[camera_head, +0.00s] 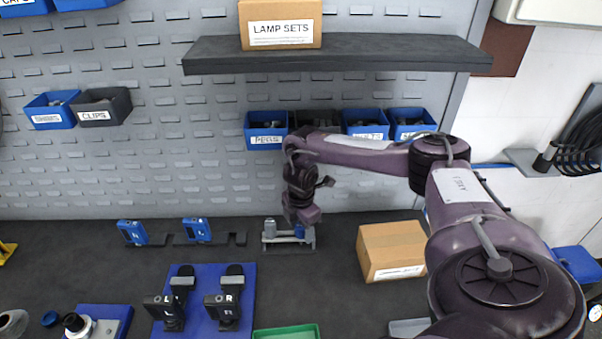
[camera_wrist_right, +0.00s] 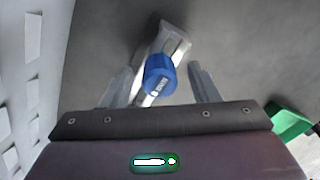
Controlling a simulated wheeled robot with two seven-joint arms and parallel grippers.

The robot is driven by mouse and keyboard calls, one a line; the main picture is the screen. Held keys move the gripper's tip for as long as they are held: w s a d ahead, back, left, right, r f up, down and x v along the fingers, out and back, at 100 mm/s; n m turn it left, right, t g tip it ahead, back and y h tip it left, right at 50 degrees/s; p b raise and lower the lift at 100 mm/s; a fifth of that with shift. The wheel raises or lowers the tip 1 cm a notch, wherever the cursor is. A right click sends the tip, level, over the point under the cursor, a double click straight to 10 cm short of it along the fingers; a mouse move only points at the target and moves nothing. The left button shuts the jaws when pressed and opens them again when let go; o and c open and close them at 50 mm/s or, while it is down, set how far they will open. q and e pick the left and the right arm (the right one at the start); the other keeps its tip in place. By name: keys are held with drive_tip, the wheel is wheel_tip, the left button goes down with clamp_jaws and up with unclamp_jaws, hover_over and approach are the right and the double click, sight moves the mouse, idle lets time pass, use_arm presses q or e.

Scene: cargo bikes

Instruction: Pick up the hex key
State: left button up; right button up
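My right gripper (camera_head: 302,228) points down over a small grey stand (camera_head: 270,240) at the back of the dark bench, near the pegboard. In the wrist view, the two fingers (camera_wrist_right: 160,88) stand apart on either side of the blue piece, with gaps. The gripper is open. My left gripper is out of view.
A cardboard box (camera_head: 392,250) stands right of the gripper. Left are two blue devices on a dark rack (camera_head: 220,239). In front lie a blue board with L and R parts (camera_head: 198,311) and a green tray (camera_head: 286,332). Bins and a dark shelf (camera_head: 335,53) are above.

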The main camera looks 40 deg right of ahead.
drive_tip(key=c, duration=1)
